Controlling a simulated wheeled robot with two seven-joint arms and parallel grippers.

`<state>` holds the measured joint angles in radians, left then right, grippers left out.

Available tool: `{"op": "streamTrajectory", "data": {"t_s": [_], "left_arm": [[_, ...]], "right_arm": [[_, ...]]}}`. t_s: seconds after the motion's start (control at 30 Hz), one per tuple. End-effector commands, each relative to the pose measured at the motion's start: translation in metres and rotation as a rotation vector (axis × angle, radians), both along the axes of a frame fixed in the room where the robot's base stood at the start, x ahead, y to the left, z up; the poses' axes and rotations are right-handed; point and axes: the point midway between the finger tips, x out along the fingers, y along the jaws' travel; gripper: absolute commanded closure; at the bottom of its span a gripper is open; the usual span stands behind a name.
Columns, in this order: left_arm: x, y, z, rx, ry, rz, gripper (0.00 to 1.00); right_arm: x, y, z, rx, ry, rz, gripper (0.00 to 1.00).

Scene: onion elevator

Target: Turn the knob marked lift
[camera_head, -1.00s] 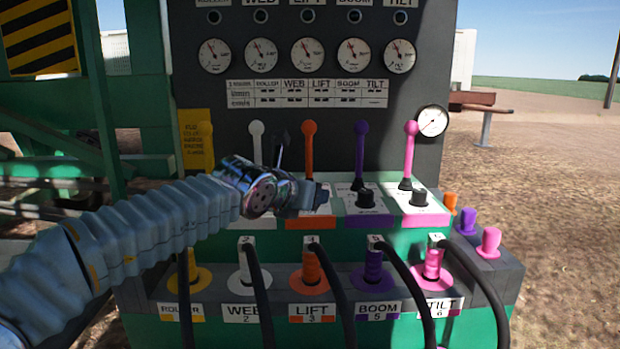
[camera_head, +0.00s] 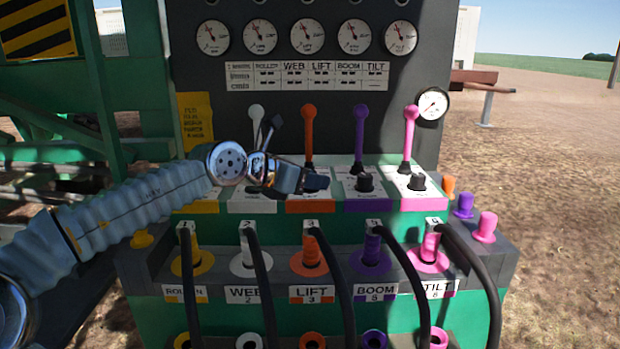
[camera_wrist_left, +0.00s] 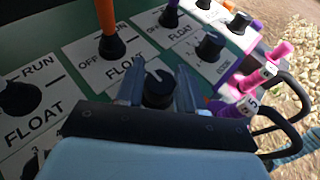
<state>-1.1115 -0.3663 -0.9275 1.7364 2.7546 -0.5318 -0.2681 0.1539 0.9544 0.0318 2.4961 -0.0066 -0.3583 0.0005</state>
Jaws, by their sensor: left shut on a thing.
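The lift knob (camera_wrist_left: 158,88) is black and round, on the white plate below the orange lift lever (camera_head: 308,135). In the left wrist view it sits between the fingers of my left gripper (camera_wrist_left: 158,92), which is shut on it. In the head view my left gripper (camera_head: 316,182) covers this knob, so its pointer cannot be read there. The orange lever's base also shows in the left wrist view (camera_wrist_left: 108,40), just above the held knob. My right gripper is not in view.
The black boom knob (camera_head: 364,182) and tilt knob (camera_head: 417,182) stand to the right. The web lever (camera_head: 257,130) rises close to my left wrist. Several black hoses (camera_head: 340,285) arch from the coloured couplings in front. Pressure gauges (camera_head: 307,36) line the panel above.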

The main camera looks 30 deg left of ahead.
Motion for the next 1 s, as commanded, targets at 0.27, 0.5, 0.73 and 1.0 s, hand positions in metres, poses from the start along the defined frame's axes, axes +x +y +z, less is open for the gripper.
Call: {"op": "streamTrajectory", "data": {"t_s": [0.27,0.5,0.73,1.0], "left_arm": [[0.0,0.0,-0.001,0.001,0.003,-0.001,0.93],[0.0,0.0,-0.001,0.0,0.002,-0.001,0.42],[0.0,0.0,0.0,0.001,0.001,-0.001,0.42],[-0.027,0.01,0.011,-0.001,-0.002,0.001,0.42]], "right_arm": [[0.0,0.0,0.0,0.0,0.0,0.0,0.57],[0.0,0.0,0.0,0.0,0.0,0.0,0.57],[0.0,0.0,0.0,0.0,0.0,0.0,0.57],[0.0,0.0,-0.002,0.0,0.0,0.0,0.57]]}}
